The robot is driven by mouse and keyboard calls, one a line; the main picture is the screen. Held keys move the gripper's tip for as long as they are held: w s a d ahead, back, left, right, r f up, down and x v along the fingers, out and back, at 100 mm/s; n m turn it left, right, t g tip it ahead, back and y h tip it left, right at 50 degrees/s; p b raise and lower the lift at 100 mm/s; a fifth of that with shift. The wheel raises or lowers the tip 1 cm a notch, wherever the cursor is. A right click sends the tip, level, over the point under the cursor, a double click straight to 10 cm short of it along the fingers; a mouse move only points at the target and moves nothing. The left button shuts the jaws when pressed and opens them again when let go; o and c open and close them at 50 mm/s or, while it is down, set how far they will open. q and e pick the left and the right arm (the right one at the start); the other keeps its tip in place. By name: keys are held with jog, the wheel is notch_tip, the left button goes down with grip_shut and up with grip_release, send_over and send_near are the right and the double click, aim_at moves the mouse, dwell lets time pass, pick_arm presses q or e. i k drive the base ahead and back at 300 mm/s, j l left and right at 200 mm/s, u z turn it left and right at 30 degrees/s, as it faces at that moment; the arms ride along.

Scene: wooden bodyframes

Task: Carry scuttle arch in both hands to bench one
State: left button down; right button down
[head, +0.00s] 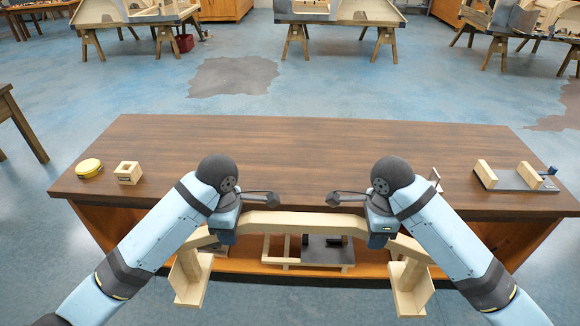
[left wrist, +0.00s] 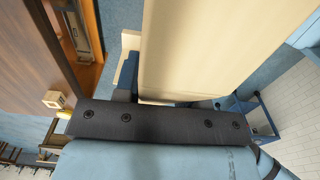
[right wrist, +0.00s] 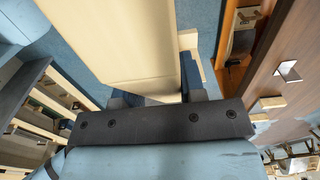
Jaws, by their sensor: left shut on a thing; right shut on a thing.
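The scuttle arch (head: 300,222) is a pale wooden piece with a long top bar and a boxy leg at each end. It hangs level in front of the near edge of the brown workbench (head: 300,150). My left gripper (head: 228,222) is shut on the left part of the arch, and my right gripper (head: 376,222) is shut on the right part. The arch's pale face fills much of the left wrist view (left wrist: 220,50) and of the right wrist view (right wrist: 115,40). The fingertips are mostly hidden. I cannot tell which bench is bench one.
On the bench stand a yellow round tin (head: 89,168), a small wooden block (head: 128,172) and a wooden fixture (head: 515,176) at right. The bench top's middle is clear. A wooden frame (head: 308,252) sits on its lower shelf. Trestles with bodyframes (head: 340,14) stand far back.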

aim_at(291, 175)
jog(key=i+j, duration=0.15)
jog(key=i, duration=0.8)
jog(key=i+j, duration=0.1)
jog(key=i, duration=0.85)
